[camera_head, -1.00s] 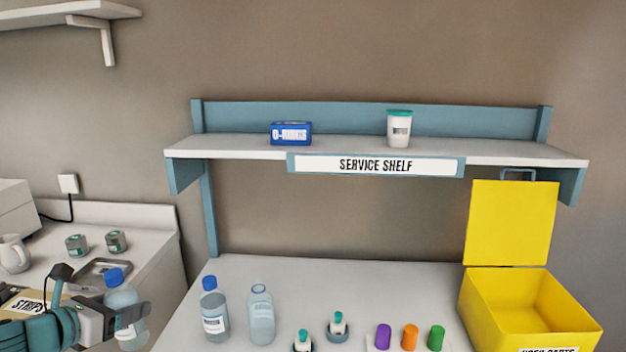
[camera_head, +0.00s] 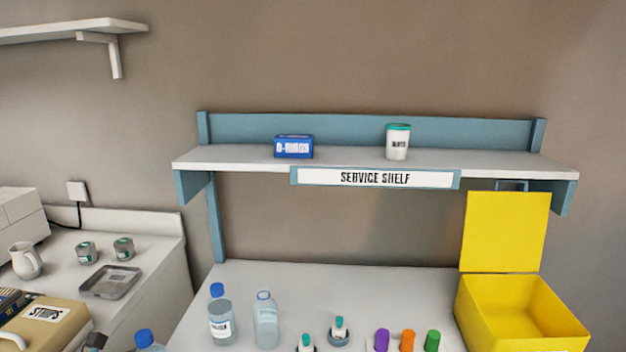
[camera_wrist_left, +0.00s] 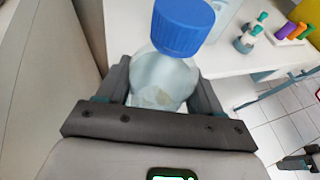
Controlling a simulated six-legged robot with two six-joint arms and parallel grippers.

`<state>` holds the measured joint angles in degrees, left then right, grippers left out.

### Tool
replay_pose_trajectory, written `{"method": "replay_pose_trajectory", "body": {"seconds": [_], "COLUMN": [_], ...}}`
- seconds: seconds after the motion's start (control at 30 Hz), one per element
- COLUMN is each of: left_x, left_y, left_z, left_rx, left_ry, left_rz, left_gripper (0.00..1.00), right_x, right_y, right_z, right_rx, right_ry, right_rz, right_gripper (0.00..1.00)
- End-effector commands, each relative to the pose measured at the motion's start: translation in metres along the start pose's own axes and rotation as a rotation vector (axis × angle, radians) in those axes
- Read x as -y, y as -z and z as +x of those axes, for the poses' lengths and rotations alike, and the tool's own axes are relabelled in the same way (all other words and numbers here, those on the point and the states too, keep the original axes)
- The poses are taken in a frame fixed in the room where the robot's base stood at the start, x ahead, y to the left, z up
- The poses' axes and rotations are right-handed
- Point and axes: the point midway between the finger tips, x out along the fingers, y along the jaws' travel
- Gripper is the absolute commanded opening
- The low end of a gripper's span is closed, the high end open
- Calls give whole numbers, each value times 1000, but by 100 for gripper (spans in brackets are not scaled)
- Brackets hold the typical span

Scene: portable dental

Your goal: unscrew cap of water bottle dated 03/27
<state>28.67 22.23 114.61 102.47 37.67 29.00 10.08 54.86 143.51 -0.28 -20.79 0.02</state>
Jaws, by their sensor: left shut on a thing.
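A clear bottle with a blue cap (camera_wrist_left: 182,27) is between the fingers of my left gripper (camera_wrist_left: 163,88) in the left wrist view. The gripper is shut on the bottle body (camera_wrist_left: 163,75), below the cap, and the cap is on. In the head view only this bottle's top (camera_head: 146,339) shows at the bottom edge. A second blue-capped bottle (camera_head: 221,322) with a white label stands on the bench. Beside it stands a clear bottle (camera_head: 265,322) with no blue cap. No date is readable on any bottle.
The white bench (camera_head: 300,280) also holds two small teal-topped items (camera_head: 339,329) and purple, orange and green pieces (camera_head: 408,340). An open yellow bin (camera_head: 520,315) stands at right. The left counter holds a mug (camera_head: 25,261), tins and a tray (camera_head: 109,282).

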Motion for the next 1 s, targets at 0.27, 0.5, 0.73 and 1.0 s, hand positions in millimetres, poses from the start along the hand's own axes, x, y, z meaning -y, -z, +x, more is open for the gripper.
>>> {"method": "replay_pose_trajectory", "body": {"seconds": [0.27,0.5,0.73,1.0], "left_x": [105,156,157,174], "left_y": [68,75,71,69], "left_z": [-8,-20,-20,-9], "left_rx": [-1,4,2,3], "left_ry": [261,448,496,576], "left_rz": [99,193,210,243], "left_gripper": [11,11,11,11], "right_x": [10,10,10,10], "right_y": [0,-1,-1,0], "right_z": [-28,-27,-27,-27], "right_rx": [0,0,0,0], "right_ry": [0,0,0,0], "right_rz": [0,0,0,0], "right_gripper": [68,68,68,68]}}
